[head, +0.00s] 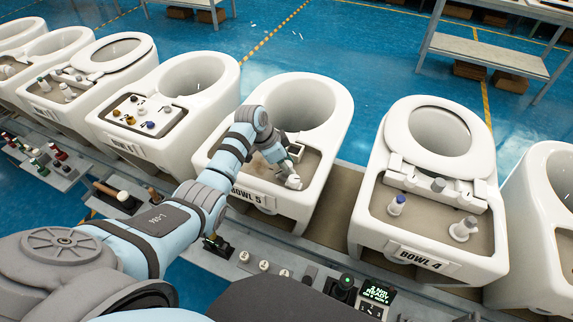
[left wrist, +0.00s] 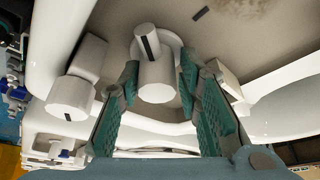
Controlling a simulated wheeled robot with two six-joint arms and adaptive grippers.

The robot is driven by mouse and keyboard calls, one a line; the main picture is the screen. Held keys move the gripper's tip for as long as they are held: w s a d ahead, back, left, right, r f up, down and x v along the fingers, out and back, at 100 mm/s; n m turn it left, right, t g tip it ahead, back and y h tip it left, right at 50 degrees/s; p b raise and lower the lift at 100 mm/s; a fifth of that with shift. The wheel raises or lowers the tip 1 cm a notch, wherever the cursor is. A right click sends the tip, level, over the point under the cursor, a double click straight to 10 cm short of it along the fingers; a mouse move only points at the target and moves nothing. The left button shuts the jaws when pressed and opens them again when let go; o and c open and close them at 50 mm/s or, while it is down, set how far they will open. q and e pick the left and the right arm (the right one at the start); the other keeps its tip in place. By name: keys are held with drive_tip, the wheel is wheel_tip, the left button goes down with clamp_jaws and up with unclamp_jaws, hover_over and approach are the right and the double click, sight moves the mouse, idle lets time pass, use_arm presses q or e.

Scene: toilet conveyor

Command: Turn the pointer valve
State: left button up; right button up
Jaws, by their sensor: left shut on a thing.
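The pointer valve (left wrist: 157,78) is a white cylinder with a raised bar bearing a dark stripe, on the beige deck of the bowl marked BOWL 5 (head: 318,100). My left gripper (left wrist: 158,88) has its teal fingers on both sides of the valve's body, closed on it. In the head view my left gripper (head: 282,168) reaches down over the deck of BOWL 5, and it and the wrist partly hide the valve. The valve's exact angle is hard to read. My right gripper is not in view.
A second white cylinder (left wrist: 72,92) stands left of the valve in the left wrist view. BOWL 4 (head: 398,240), with its own fittings, stands to the right. More bowls (head: 175,90) stand to the left. A console with a lit screen (head: 376,292) lies at the front.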

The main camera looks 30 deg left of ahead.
use_arm(q)
drive_tip(key=shift+s+d+f+m, duration=0.15)
drive_tip(key=shift+s+d+m, duration=0.05)
drive_tip(key=shift+m, duration=0.1)
clamp_jaws()
drive_tip(key=o, duration=1)
unclamp_jaws()
drive_tip(key=shift+w, duration=0.15)
drive_tip(key=shift+a, duration=0.1)
drive_tip(key=v, duration=1.2)
drive_tip(key=shift+w, duration=0.2)
drive_tip(key=shift+g, duration=0.3)
